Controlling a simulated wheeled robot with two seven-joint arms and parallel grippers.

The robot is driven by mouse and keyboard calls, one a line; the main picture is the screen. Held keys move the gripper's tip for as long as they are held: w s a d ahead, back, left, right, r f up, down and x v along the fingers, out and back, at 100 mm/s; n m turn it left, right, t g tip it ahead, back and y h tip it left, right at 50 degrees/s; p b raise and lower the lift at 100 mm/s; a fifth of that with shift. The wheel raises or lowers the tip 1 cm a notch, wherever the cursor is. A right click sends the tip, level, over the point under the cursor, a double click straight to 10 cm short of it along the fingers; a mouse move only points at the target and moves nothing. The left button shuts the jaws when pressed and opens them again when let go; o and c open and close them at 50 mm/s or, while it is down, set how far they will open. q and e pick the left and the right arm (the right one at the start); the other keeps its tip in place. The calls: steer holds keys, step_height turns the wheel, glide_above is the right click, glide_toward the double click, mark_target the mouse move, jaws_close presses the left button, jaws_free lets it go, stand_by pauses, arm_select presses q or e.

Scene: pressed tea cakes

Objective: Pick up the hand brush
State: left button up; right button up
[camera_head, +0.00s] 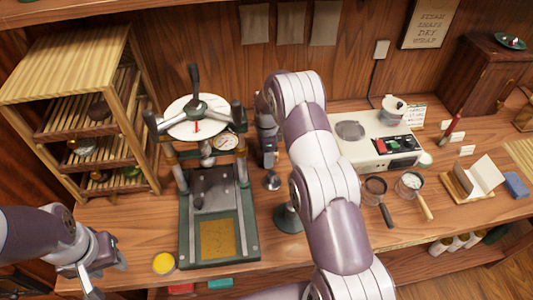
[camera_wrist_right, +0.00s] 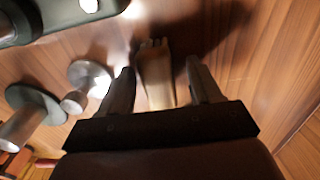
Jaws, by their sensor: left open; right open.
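The hand brush (camera_wrist_right: 157,80) shows in the right wrist view as a pale wooden piece with a toothed or bristled far end. It lies between the two dark fingers of my right gripper (camera_wrist_right: 160,72). The fingers are open, with a gap visible on each side of it. In the head view I cannot make out the brush; my right arm covers that part of the bench. My right gripper (camera_head: 268,155) points down there, beside the press. My left gripper (camera_head: 92,280) is at the lower left, apart from the brush and partly cut off by the frame edge.
The press (camera_head: 218,190) stands left of my right gripper. A small metal stamp (camera_head: 272,181) and a green-based piece (camera_head: 288,220) stand close by.

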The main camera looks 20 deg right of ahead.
steer(key=shift+s+d, duration=0.1)
steer(key=shift+s, duration=0.05)
steer(key=c, duration=1)
steer(key=shift+c, duration=0.2)
steer(key=shift+r, duration=0.1)
steer(key=shift+r, duration=0.35)
steer(key=r, duration=0.1)
steer(key=r+b, duration=0.1)
steer(key=shift+w+r, duration=0.2)
steer(key=shift+r, duration=0.15)
steer(key=s+d+r+b, duration=0.2)
steer(key=s+d+r, duration=0.5)
steer(key=s+d, duration=0.1)
steer(key=shift+s+r+b, duration=0.25)
steer(key=shift+b, duration=0.05)
